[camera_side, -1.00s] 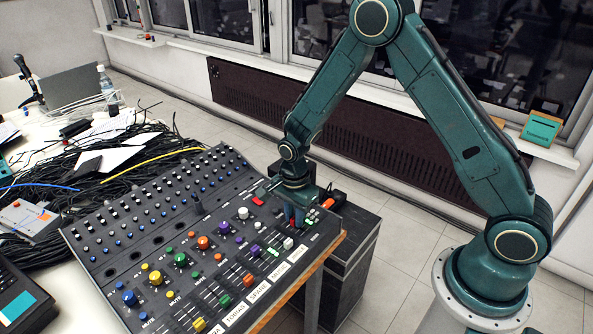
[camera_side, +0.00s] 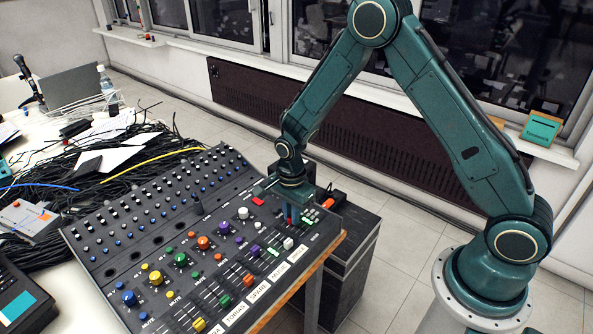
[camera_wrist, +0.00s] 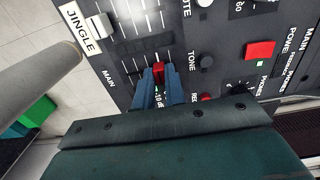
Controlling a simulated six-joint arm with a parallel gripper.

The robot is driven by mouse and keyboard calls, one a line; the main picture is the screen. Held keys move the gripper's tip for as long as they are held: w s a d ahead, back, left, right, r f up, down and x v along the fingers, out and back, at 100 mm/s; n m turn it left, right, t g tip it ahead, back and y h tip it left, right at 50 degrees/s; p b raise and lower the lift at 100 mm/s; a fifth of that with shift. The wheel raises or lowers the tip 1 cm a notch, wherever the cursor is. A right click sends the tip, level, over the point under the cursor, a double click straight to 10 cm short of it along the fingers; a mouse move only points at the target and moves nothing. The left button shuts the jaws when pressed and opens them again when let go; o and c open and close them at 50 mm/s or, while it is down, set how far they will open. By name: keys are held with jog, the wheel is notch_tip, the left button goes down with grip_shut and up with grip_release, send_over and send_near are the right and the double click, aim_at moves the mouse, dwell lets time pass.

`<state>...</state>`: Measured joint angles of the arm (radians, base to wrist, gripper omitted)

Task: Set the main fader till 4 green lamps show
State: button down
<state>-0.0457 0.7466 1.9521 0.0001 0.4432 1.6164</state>
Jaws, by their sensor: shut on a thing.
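The mixing desk (camera_side: 130,262) lies tilted on the table in the side view. My gripper (camera_side: 291,216) points down at its right end. In the wrist view my gripper (camera_wrist: 159,74) has its two blue fingers closed on either side of a red fader cap (camera_wrist: 158,69). This cap sits in a slot near the "MAIN" label (camera_wrist: 109,78) and is the main fader. The fingers hide part of the cap and its slot. I cannot make out how many green lamps are lit.
A white fader cap (camera_wrist: 101,26) by the "JINGLE" label (camera_wrist: 82,24) stands near my fingers. A dark knob (camera_wrist: 206,62) and a red button (camera_wrist: 260,49) lie to the right in the wrist view. Cables (camera_side: 70,170) cover the table behind the desk.

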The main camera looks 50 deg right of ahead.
jog(key=shift+w, duration=0.5)
jog(key=c, duration=1.4)
grip_release()
notch_tip(320, 180, up, 14)
jog(key=shift+f, duration=0.1)
jog(key=shift+s, duration=0.1)
